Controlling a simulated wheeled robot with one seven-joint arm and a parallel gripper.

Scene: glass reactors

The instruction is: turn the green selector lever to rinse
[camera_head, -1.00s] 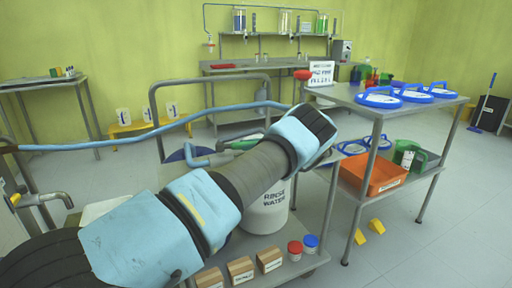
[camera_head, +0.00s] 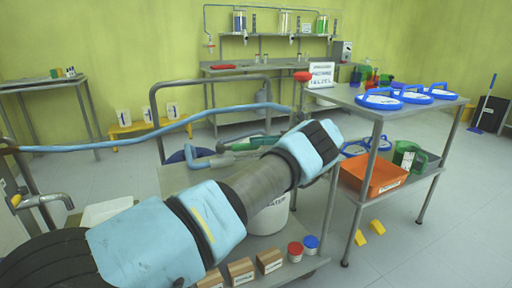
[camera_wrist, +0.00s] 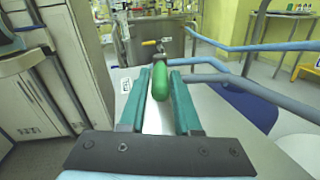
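The green lever (camera_wrist: 160,82) shows in the wrist view as a rounded green handle between my two teal fingers. My gripper (camera_wrist: 159,70) looks open, with one finger on each side of the handle. The handle lies very close to the fingers, and I cannot tell whether either touches it. The lever's pivot and its position marks cannot be made out. In the head view, my arm reaches over the trolley, and green parts (camera_head: 250,143) show beside the wrist near the pipes; lever and fingers are hard to tell apart there.
A white bucket (camera_head: 271,218) stands behind my arm on the trolley (camera_head: 312,262). Several brown blocks (camera_head: 240,271) and two small jars, red (camera_head: 295,252) and blue (camera_head: 311,245), stand at its front. A blue hose (camera_head: 150,133) crosses behind. A shelved table (camera_head: 376,110) is at right.

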